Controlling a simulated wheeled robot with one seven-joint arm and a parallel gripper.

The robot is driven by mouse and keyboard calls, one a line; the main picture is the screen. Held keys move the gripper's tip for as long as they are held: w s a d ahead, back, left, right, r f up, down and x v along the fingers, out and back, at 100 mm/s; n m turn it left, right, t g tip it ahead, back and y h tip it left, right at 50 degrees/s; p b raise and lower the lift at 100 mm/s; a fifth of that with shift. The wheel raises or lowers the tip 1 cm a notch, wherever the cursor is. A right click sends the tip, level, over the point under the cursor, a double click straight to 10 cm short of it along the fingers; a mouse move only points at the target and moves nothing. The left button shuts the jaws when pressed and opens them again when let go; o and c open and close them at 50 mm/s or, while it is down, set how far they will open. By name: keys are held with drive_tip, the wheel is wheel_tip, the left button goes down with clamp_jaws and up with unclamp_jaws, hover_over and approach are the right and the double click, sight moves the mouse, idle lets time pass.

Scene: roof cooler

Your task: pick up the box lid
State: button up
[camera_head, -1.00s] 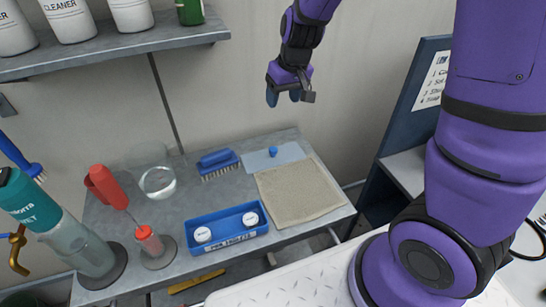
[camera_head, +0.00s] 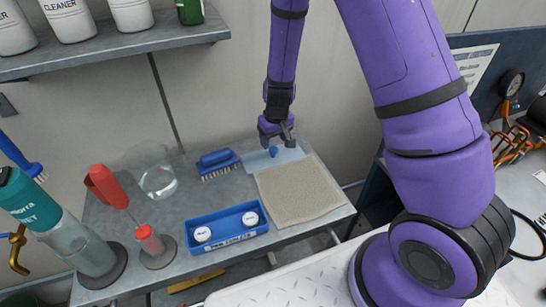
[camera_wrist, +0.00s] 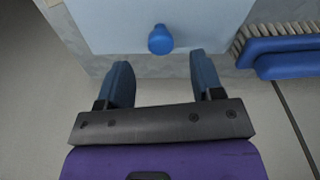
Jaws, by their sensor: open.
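The box lid (camera_head: 290,155) is a flat pale blue sheet with a small round blue knob (camera_head: 273,151), lying at the back of the grey bench. In the wrist view the lid (camera_wrist: 210,25) fills the top, with its knob (camera_wrist: 160,39) just beyond the fingertips and between their lines. My gripper (camera_head: 277,141) is above the lid's back edge. It also shows in the wrist view (camera_wrist: 157,68), its two blue fingers apart with nothing between them.
A blue brush (camera_head: 216,162) lies left of the lid. A tan cloth (camera_head: 300,192) lies in front of it. The wall is close behind.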

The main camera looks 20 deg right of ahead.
sight(273, 148)
drive_tip(key=shift+w+a+f, duration=0.1)
drive_tip(key=shift+w+f, duration=0.05)
drive_tip(key=shift+f, duration=1.2)
drive_tip(key=shift+w+f, duration=0.1)
drive_tip(key=shift+f, duration=1.25)
drive_tip(key=c, duration=1)
drive_tip(key=shift+r, duration=0.2)
